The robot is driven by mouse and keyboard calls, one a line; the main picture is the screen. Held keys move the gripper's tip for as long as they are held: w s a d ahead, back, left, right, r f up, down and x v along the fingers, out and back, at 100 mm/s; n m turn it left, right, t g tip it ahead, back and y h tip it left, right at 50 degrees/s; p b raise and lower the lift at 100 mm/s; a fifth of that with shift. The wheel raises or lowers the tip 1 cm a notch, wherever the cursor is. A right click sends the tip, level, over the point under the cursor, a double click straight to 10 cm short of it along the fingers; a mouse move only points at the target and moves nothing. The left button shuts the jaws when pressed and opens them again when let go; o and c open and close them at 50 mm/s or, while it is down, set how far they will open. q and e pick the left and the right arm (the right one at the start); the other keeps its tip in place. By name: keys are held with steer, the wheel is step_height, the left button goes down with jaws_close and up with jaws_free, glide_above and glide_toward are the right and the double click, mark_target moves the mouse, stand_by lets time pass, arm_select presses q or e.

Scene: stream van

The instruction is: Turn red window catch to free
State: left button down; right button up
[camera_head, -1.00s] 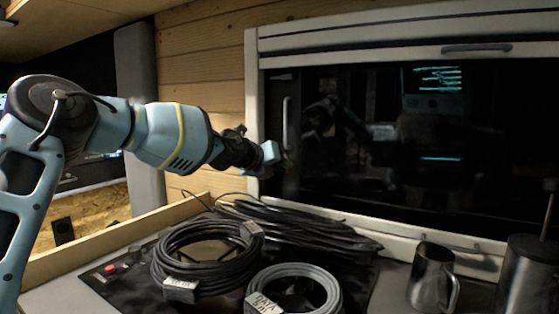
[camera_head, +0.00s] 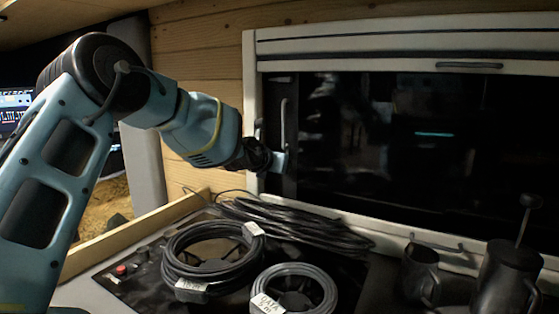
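The dark window (camera_head: 380,140) sits in a white frame (camera_head: 250,75) on the wood-clad wall. A vertical bar handle (camera_head: 283,122) stands near its left edge. My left gripper (camera_head: 280,162) is at the window's lower left, just below that handle. Its tip is small and dark against the glass, so I cannot tell whether it is open, shut or touching anything. I cannot make out the red catch; the gripper covers part of the window edge there. My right gripper is out of view.
Coiled black cables (camera_head: 208,262) and a grey coil (camera_head: 293,290) lie on the counter below the window. A metal jug (camera_head: 420,272) and a dark lidded pot (camera_head: 507,278) stand at right. A wooden ledge (camera_head: 135,235) edges the counter's left side.

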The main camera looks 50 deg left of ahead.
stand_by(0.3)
arm_select(q)
steer(key=c, duration=1.5)
jaws_free()
steer(key=shift+o, duration=0.2)
steer(key=shift+s+r, duration=0.1)
steer(key=p+v, duration=0.1)
steer(key=v, duration=0.6)
steer(key=shift+s, duration=0.3)
steer(key=shift+d, duration=0.1)
